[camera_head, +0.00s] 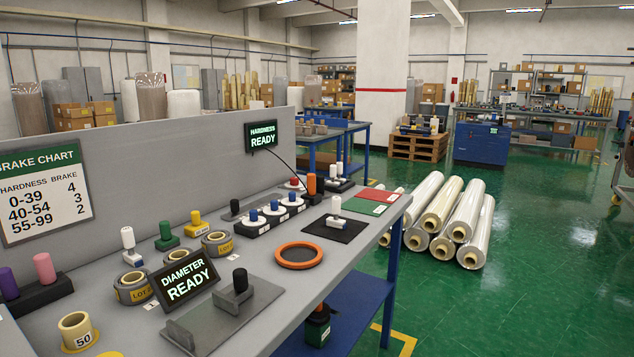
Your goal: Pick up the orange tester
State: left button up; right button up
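An upright orange cylinder on a dark base (312,184) stands toward the far end of the grey workbench (345,265); it looks like the orange tester. A black cable runs from the HARDNESS READY display (262,136) down toward it. Its lower part is partly hidden by the things around it. Neither of my grippers is in view.
An orange ring (299,244) lies nearer on the bench. A row of blue-knobbed white discs (272,211) and a white-handled tool on a black mat (336,217) stand near the tester. A DIAMETER READY display (185,280) stands in front. Wrapped rolls (460,215) lie on the floor.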

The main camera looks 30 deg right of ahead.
aim_at(311, 177)
jog(key=k, duration=0.3)
jog(key=z, duration=2.1)
jog(key=i, duration=3.85)
jog(key=u, duration=3.8)
